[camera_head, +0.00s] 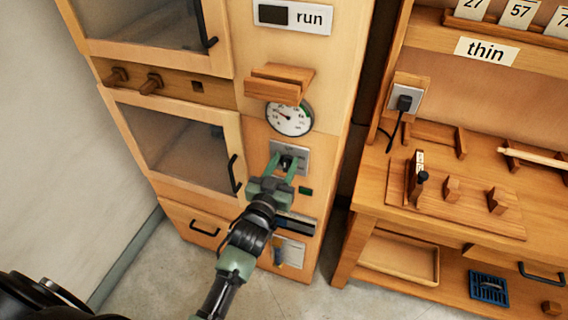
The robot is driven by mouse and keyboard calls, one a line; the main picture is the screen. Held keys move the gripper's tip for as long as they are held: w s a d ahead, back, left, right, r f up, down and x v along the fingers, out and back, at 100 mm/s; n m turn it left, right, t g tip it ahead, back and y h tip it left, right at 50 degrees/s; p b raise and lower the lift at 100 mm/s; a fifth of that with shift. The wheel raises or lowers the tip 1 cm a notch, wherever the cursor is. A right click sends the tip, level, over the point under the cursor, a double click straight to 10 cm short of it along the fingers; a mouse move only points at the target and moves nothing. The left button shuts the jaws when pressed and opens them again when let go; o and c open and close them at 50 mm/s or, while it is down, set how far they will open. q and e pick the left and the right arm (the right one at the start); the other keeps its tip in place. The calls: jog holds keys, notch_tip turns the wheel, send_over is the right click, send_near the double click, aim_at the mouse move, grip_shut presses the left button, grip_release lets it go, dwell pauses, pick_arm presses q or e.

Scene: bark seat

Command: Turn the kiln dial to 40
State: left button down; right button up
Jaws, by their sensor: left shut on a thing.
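The kiln is a tall wooden cabinet (330,100) with two windowed doors at its left. A round white gauge (289,118) with a dark needle and a green arc sits on its front panel, under a wooden ledge. Below it is a grey plate (302,149) with a small dark knob (288,159), the kiln dial. My left gripper (284,162) has its green fingers on either side of the knob and is shut on it. The fingers hide part of the knob and plate, and I cannot read its setting. My right gripper is not in view.
A wooden ledge (281,83) juts out above the gauge. A workbench (370,190) stands at the right, with a wooden jig board (500,221) on it and a blue basket (488,287) on its lower shelf.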

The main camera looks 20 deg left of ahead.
pick_arm(q)
jog(key=m, duration=0.2)
jog(key=shift+d+f+m, duration=0.1)
jog(key=shift+d+m, duration=0.15)
jog(key=shift+m, duration=0.15)
jog(key=m, duration=0.2)
jog(key=shift+d+f+m, duration=0.15)
jog(key=shift+d+m, duration=0.1)
jog(key=shift+m, duration=0.15)
jog(key=shift+d+f+m+b, duration=0.2)
jog(key=shift+m, duration=1.35)
jog(key=shift+d+f+m+b, duration=0.15)
jog(key=shift+m, duration=1.4)
jog(key=c, duration=0.9)
grip_release()
jog(key=shift+c, duration=0.2)
